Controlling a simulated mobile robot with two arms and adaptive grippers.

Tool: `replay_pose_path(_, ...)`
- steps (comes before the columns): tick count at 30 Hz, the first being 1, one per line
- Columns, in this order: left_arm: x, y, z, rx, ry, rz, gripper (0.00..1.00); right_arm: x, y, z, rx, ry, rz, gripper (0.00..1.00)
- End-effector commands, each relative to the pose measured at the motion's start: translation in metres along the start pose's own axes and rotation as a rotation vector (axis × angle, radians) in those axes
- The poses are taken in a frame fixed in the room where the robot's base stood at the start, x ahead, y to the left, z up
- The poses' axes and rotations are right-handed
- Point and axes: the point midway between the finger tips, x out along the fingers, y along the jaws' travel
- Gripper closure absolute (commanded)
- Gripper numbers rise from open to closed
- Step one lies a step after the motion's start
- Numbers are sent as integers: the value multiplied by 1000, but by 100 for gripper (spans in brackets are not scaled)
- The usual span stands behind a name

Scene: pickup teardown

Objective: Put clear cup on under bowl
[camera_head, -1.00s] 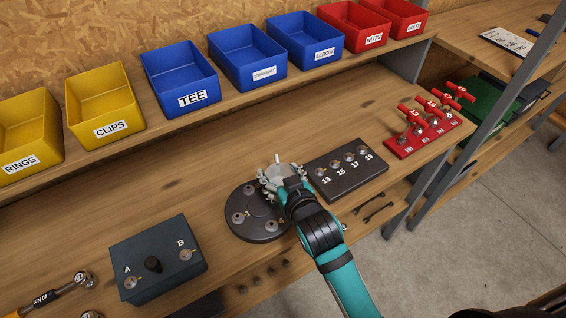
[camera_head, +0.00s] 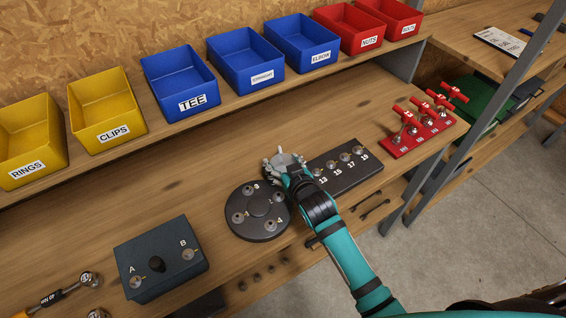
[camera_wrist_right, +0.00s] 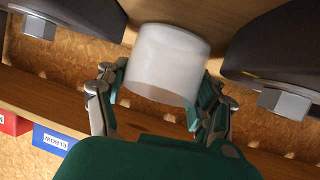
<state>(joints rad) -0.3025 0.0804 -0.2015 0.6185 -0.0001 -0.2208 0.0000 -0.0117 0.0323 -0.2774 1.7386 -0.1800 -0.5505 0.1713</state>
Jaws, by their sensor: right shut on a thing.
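A translucent whitish cup (camera_wrist_right: 168,58) sits between the fingers of my right gripper (camera_wrist_right: 163,92) in the right wrist view. The fingers are shut on it from both sides. In the head view my right gripper (camera_head: 284,163) is over the bench, behind the gap between a round black plate and a black numbered block; the cup is hard to make out there. Two dark rounded bodies with grey hex ends, one at the left (camera_wrist_right: 70,16) and one at the right (camera_wrist_right: 268,45), flank the cup in the wrist view. I cannot tell whether either is the bowl. My left gripper is not in view.
The round black plate (camera_head: 259,209) and numbered block (camera_head: 349,177) are close to my right gripper. A dark A/B box (camera_head: 160,258) stands left, a red rack (camera_head: 418,136) right. Labelled bins, including TEE (camera_head: 181,82), line the shelf. The bench behind the plate is clear.

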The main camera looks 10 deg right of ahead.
Motion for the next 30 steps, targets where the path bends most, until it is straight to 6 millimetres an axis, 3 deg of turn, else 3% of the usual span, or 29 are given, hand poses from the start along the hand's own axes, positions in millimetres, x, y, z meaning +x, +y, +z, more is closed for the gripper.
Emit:
replay_pose_path(2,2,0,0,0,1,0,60,1,0,3,0,0,0,66)
replay_pose_path(3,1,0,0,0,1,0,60,1,0,2,0,-1,0,31)
replay_pose_path(9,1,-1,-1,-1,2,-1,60,1,0,2,0,-1,0,7)
replay_pose_path(20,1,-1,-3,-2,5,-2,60,-4,0,0,0,1,0,7)
replay_pose_path(23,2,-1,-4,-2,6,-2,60,-17,0,1,1,-1,0,7)
replay_pose_path(30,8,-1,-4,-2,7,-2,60,-67,0,2,0,-1,0,7)
